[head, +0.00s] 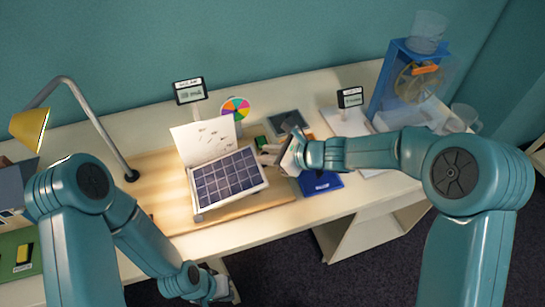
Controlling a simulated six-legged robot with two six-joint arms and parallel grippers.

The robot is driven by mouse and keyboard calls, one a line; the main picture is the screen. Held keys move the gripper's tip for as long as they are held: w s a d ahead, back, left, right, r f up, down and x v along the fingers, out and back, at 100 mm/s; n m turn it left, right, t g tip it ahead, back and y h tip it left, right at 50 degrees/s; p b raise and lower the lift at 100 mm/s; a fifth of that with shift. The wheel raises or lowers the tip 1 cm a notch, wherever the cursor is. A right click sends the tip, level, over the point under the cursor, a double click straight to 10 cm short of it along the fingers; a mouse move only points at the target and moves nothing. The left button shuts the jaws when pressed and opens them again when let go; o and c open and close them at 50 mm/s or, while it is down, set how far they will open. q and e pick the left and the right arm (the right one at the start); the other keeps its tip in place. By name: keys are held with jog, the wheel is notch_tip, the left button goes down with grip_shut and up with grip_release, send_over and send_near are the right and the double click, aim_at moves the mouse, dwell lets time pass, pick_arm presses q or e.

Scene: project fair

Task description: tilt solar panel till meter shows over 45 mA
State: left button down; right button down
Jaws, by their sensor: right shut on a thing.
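The solar panel (228,180), dark blue cells in a white frame, stands tilted on a wooden board. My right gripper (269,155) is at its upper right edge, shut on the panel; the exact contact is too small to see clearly. A black-framed display (190,92) stands on a post behind the panel, and a similar one (350,97) stands further right. Their text is too small to read, and I cannot tell whether either is the meter. My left gripper (222,290) hangs low before the table's front edge; its jaws are unclear.
A yellow lamp (30,127) arches over the board's left side. A white card (205,140) stands behind the panel, near a colour wheel (236,108). A blue tray (320,183) lies right of the panel. A blue water-wheel stand (405,85) is back right.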

jog(key=c, duration=1)
grip_release()
jog(key=v, duration=1.6)
jog(key=shift+s+d, duration=0.1)
jog(key=shift+d, duration=0.15)
